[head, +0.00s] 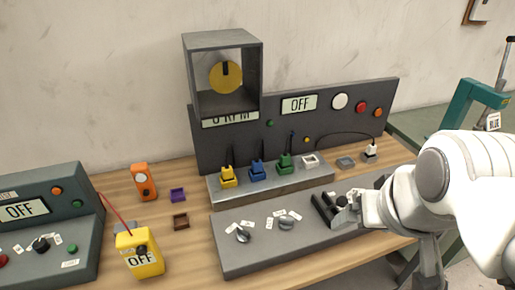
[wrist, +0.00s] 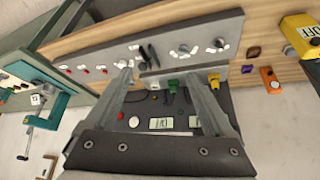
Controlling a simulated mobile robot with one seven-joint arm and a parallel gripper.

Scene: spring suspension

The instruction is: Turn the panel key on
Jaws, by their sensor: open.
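The grey sloped control panel (head: 260,258) lies along the front of the bench, with two grey knobs, the left knob (head: 242,235) and the right knob (head: 287,222), each among small white labels. My gripper (head: 322,209) is open over the panel's right part, right of both knobs, and hides some of its controls. In the wrist view, my open gripper (wrist: 160,77) has nothing between its fingertips. A dark upright part (wrist: 148,54) shows on the panel just beyond them. I cannot tell which control is the key.
Yellow (head: 228,177), blue (head: 257,171) and green (head: 285,162) parts stand on a raised grey block behind the panel. A yellow meter (head: 139,254) reading OFF and an orange box (head: 143,182) stand left.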

